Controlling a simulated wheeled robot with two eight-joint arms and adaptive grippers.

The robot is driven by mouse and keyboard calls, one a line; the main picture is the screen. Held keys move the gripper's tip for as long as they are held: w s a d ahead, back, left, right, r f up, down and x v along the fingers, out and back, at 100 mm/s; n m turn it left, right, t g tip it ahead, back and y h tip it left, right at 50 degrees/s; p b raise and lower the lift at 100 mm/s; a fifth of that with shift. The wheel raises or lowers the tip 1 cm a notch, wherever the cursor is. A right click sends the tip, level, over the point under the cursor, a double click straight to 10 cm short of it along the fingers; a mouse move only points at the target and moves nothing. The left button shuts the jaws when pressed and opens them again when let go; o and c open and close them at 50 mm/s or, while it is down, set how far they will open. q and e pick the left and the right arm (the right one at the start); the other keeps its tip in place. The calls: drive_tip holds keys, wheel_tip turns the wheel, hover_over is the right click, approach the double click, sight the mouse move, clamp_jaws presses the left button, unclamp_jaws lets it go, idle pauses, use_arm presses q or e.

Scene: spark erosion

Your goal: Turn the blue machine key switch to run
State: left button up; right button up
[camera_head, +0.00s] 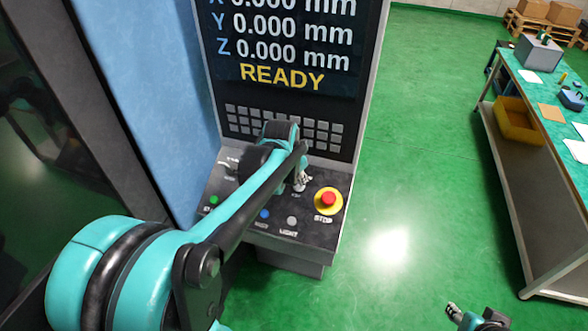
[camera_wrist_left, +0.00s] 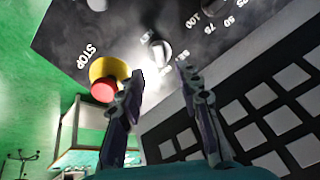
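The key switch (camera_wrist_left: 159,50) is a small silver piece on the dark control panel. In the left wrist view it lies between and just beyond my left fingertips; its small lettering is too blurred to read surely. My left gripper (camera_wrist_left: 161,72) is open, with a finger on either side and a visible gap. In the head view my left gripper (camera_head: 301,181) hangs over the panel, left of the stop button, and mostly hides the switch. My right gripper (camera_head: 474,316) is at the bottom edge, partly cut off, away from the panel.
The red stop button on its yellow base (camera_head: 328,201) sits close beside my left gripper. Blue (camera_head: 264,214) and pale (camera_head: 291,221) buttons are on the panel's front. The keypad (camera_head: 240,120) and READY screen (camera_head: 285,50) rise behind. A workbench (camera_head: 520,200) stands right across open floor.

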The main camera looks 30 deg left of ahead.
use_arm(q)
drive_tip(key=v, duration=0.5)
drive_tip(key=shift+r, duration=0.1)
use_arm(e)
drive_tip(key=shift+f, duration=0.1)
use_arm(q)
drive_tip(key=s+d+f+n+b, duration=0.1)
drive_tip(key=s+d+f+b, duration=0.3)
drive_tip(key=f+b, duration=0.2)
drive_tip(key=s+d+f+n+t+b, duration=0.1)
drive_tip(key=s+d+f+b, duration=0.4)
drive_tip(key=f, duration=0.4)
drive_tip(key=s+d+f+n+t+h+b, duration=0.1)
drive_tip(key=s+d+f+b, duration=0.4)
drive_tip(key=f+b, duration=0.2)
drive_tip(key=shift+f+b, duration=0.4)
drive_tip(key=shift+f, duration=0.35)
use_arm(e)
wheel_tip(320, 180, down, 19)
drive_tip(key=shift+r, duration=0.2)
use_arm(q)
drive_tip(key=shift+s+d, duration=0.1)
drive_tip(key=shift+s, duration=0.05)
use_arm(e)
drive_tip(key=shift+c, duration=0.7)
drive_tip(key=shift+a, duration=0.1)
